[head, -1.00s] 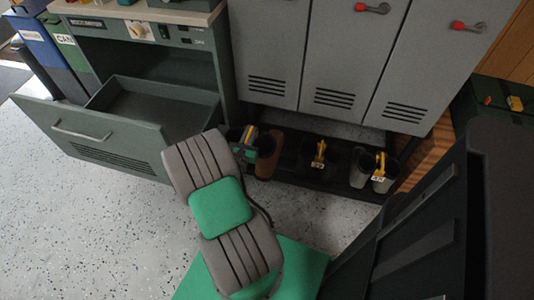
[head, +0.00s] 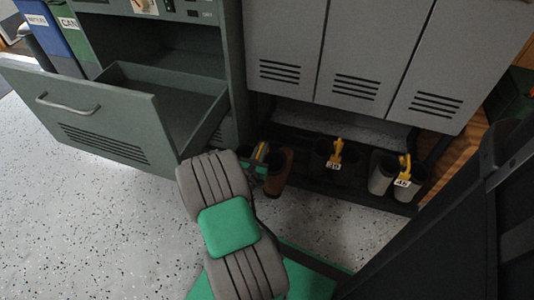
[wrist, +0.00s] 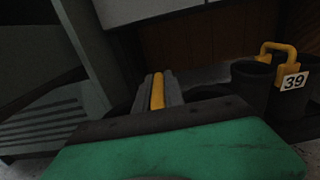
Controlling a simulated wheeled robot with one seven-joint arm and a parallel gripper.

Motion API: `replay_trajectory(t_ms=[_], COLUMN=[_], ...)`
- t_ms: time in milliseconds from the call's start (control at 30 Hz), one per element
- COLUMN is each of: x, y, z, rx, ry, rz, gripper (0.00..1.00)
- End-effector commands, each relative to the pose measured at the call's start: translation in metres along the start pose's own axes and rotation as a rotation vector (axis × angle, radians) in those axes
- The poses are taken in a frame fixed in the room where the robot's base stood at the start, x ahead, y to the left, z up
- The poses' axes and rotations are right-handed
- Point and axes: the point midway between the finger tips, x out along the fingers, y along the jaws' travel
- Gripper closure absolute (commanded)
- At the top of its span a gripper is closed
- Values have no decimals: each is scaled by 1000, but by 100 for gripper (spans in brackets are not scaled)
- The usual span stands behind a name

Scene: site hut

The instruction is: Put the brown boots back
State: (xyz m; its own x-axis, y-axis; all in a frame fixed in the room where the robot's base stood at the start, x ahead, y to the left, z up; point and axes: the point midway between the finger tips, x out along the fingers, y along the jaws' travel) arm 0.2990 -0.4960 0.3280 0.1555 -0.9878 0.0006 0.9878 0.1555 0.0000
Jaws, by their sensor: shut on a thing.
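A brown boot (head: 279,172) shows at the left end of the low black rack under the lockers. The rest of the pair is hidden behind my arm. My gripper (head: 257,156) is at the boots' top, partly covered by my grey and green arm. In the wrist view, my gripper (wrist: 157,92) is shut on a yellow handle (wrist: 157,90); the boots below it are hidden. Whether the boots rest on the rack or hang just above it, I cannot tell.
Black boots (head: 325,155) with a yellow clip stand mid-rack; their tag (wrist: 293,81) reads 39. Grey boots (head: 382,174) stand at the right. The rack (head: 340,190) is under grey lockers (head: 355,60). An open drawer (head: 100,110) juts out at left.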

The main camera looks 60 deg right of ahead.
Motion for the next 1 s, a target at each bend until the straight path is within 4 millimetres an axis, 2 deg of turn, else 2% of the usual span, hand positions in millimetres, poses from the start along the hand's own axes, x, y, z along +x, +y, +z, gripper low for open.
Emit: replay_trajectory(t_ms=[233, 367, 567, 800, 1000], x=[19, 38, 75, 128, 155], y=[0, 0, -1, -1, 0], z=[2, 2, 2, 2, 3], rx=[1, 3, 5, 5, 2], ry=[-5, -6, -9, -10, -9], rz=[0, -2, -3, -3, 0], gripper=[100, 100, 100, 100, 100])
